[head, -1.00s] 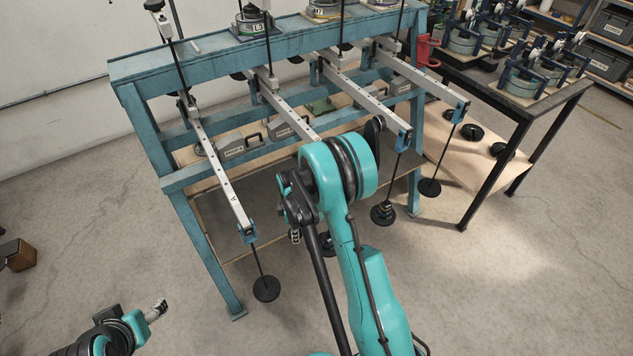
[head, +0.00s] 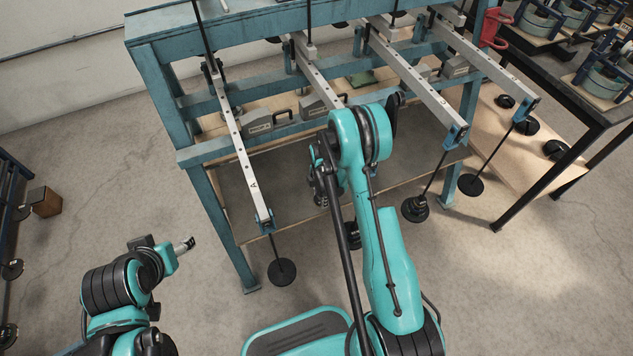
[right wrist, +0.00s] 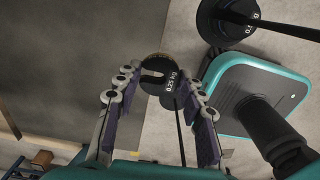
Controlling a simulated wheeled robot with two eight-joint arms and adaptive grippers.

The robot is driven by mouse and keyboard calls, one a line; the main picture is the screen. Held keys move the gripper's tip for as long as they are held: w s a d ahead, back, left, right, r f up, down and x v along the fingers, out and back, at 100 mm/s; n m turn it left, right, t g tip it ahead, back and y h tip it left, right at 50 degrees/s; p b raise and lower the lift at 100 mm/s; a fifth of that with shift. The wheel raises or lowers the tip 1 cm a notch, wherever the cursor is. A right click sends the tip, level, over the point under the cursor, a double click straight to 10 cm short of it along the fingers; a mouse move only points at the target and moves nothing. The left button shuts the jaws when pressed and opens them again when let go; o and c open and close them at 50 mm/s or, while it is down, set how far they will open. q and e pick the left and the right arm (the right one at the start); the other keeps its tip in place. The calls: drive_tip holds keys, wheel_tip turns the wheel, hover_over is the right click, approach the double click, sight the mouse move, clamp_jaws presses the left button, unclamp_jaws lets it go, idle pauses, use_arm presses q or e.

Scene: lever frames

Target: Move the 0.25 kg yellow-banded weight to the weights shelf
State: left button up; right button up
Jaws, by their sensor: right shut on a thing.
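The black slotted 0.25 kg weight (right wrist: 171,84) shows label up in the right wrist view, with a tan-yellow edge at its top. My right gripper (right wrist: 160,76) is shut on it, with a fingertip on each side. In the head view my right arm hides most of that gripper and the weight. My left gripper (head: 186,246) is at the lower left, away from the frame; whether it is open is unclear. A wooden board with black weights (head: 550,171) lies at the right; I cannot tell if this is the weights shelf.
A blue lever frame (head: 217,208) carries several beams with hanging weights (head: 282,272). Another hanger disc (right wrist: 222,22) is close to my right gripper. A black-legged table (head: 549,95) stands at the right. A dark rack (head: 12,268) with discs is at the left edge.

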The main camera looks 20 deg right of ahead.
drive_tip(key=b, duration=0.3)
hover_over(299, 207)
wheel_tip(299, 207, down, 6)
drive_tip(key=shift+s+r, duration=0.1)
drive_tip(key=shift+r, duration=0.15)
wheel_tip(299, 207, down, 4)
drive_tip(key=shift+b, duration=0.95)
drive_tip(key=shift+r, duration=0.1)
drive_tip(key=o, duration=1.4)
